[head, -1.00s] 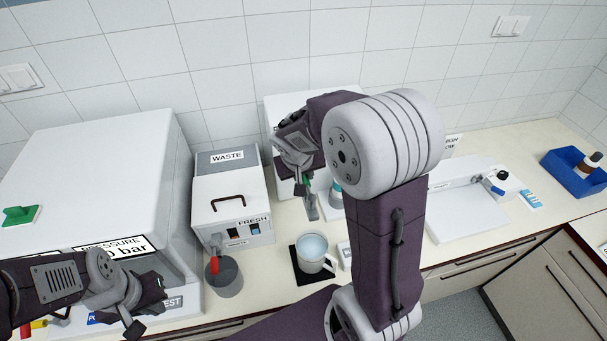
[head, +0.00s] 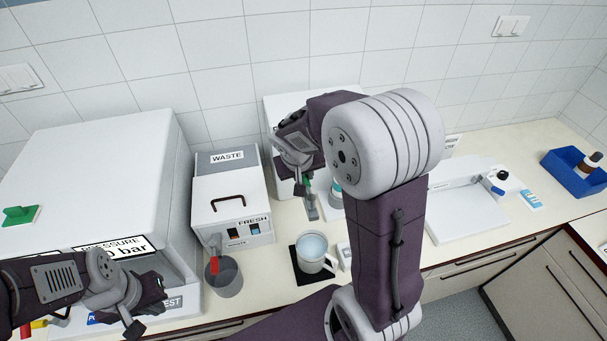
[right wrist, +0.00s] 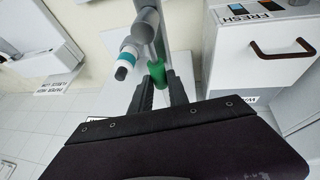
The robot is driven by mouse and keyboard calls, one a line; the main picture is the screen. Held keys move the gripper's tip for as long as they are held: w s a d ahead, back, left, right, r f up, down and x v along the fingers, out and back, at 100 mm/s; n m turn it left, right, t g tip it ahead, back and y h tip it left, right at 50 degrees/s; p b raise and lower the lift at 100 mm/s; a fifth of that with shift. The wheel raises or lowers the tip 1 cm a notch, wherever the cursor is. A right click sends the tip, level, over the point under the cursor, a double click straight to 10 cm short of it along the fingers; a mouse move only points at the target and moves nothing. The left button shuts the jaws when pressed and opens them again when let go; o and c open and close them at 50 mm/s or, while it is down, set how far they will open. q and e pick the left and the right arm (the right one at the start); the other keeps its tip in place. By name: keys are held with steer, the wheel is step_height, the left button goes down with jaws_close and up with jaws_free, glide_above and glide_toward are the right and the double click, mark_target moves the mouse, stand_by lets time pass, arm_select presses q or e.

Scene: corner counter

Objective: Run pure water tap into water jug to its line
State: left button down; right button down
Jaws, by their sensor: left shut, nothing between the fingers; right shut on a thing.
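The water jug (head: 314,253), white with a handle, stands upright on a black mat (head: 306,275) on the counter. Pale blue shows inside it; its fill line cannot be made out. My right gripper (head: 304,187) is above and behind the jug, shut on a green tap lever (head: 307,181). In the right wrist view the green lever (right wrist: 157,72) sits between the fingertips (right wrist: 160,90), beside a grey metal pipe (right wrist: 149,28). The tap's outlet and any stream are hard to make out. My left gripper (head: 137,318) is shut and empty at lower left.
A white box labelled WASTE and FRESH (head: 230,200) stands left of the jug, with a red lever over a grey beaker (head: 224,279). A large white machine (head: 100,190) fills the left.

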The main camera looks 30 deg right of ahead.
steer(key=shift+w, duration=0.1)
steer(key=m+b, duration=0.1)
steer(key=d+b, duration=0.1)
steer(key=b, duration=0.1)
steer(key=shift+f+m+h, duration=0.3)
steer(key=shift+m, duration=0.1)
steer(key=shift+d+r+m+g+b, duration=0.15)
steer(key=shift+r+m+g+b, duration=0.05)
steer(key=shift+m+g+b, duration=0.1)
steer(key=shift+s+d+r, duration=0.1)
steer(key=shift+s+r, duration=0.1)
steer(key=c, duration=1.5)
jaws_free()
steer(key=shift+o, duration=1.1)
steer(key=shift+w+f, duration=0.15)
steer(key=v, duration=0.9)
